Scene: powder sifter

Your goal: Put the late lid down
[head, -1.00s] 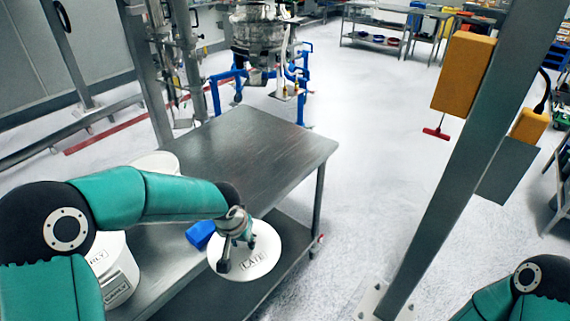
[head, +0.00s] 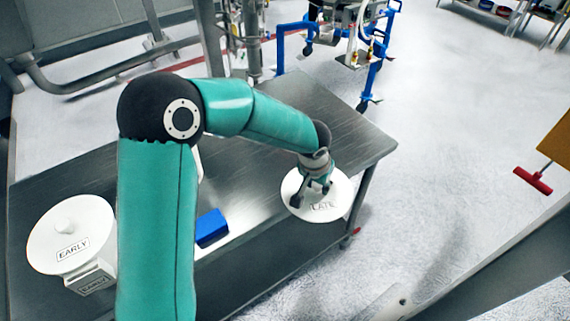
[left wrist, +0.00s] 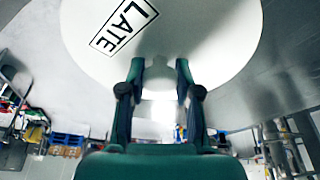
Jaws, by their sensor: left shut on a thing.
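The late lid (head: 335,203) is a white round disc marked LATE. In the head view it is at the right front edge of the metal table (head: 345,140), partly overhanging that edge in the picture. I cannot tell whether it touches the table. My left gripper (head: 312,196) is over the lid and shut on it; the grip point itself is hard to see. In the left wrist view the lid (left wrist: 210,40) fills the top, with the two fingers (left wrist: 162,70) reaching its underside or knob area, which is unclear. My right gripper is not in view.
A white container with a lid marked EARLY (head: 70,235) stands at the table's left. A blue block (head: 211,227) lies near the table's front edge. The table's back right is bare. A blue-framed stand (head: 370,60) is beyond the table.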

